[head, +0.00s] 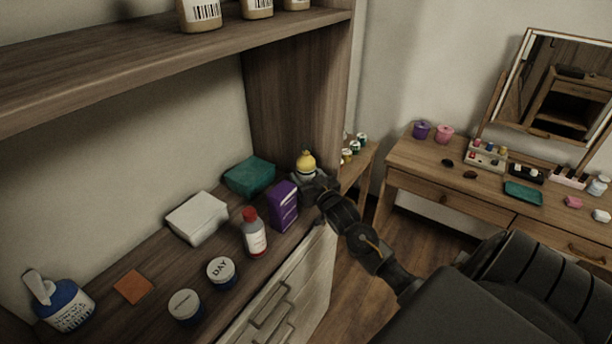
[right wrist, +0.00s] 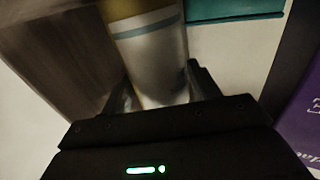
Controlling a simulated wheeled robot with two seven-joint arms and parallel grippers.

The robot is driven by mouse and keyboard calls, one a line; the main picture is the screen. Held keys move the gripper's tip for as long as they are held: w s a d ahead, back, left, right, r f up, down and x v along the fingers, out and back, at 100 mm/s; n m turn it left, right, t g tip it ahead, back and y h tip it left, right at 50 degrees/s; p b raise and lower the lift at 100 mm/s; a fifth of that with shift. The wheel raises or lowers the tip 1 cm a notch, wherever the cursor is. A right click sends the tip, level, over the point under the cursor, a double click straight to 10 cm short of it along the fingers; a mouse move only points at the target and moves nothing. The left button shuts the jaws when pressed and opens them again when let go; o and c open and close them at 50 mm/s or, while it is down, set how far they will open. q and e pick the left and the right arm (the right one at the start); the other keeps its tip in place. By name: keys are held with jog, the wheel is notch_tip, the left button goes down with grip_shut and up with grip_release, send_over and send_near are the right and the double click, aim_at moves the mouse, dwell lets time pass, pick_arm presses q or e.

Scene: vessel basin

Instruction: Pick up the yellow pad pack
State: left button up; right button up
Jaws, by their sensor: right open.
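The yellow pad pack (head: 306,162) stands at the right end of the wooden shelf, with a yellow top and a pale lower body. In the right wrist view the pack (right wrist: 150,55) is a pale cylinder with a grey-blue band and a yellow part at the top edge. My right gripper (head: 309,181) is at the pack's lower body, with its open fingers (right wrist: 158,92) on either side of it. I cannot tell whether they touch it. The gripper hides the pack's base in the head view. My left gripper is not in view.
A purple box (head: 284,206) stands close to my right gripper, and a teal pack (head: 250,176) lies behind it. A red-capped bottle (head: 254,234), a white pack (head: 197,218) and two round jars, one a DAY jar (head: 221,271), are further left. The shelf's side panel is close behind.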

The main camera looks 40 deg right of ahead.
aim_at(311, 172)
jog(key=c, duration=0.7)
jog(key=shift+r, duration=0.15)
jog(key=shift+c, duration=0.2)
jog(key=shift+r, duration=0.3)
notch_tip(311, 172, up, 2)
jog(key=shift+r+b, duration=0.2)
jog(key=shift+b, duration=0.6)
jog(key=s+r, duration=0.2)
jog(key=s+a+r, duration=0.1)
jog(key=s+r, duration=0.1)
jog(key=shift+a+r, duration=0.1)
jog(key=shift+r, duration=0.3)
jog(key=s+a+r, duration=0.1)
jog(key=s+r, duration=0.1)
jog(key=s, duration=0.2)
jog(key=s+a+r+b, duration=0.1)
jog(key=s+r, duration=0.2)
jog(key=s, duration=0.2)
jog(key=shift+s+a, duration=0.25)
jog(key=shift+a, duration=0.15)
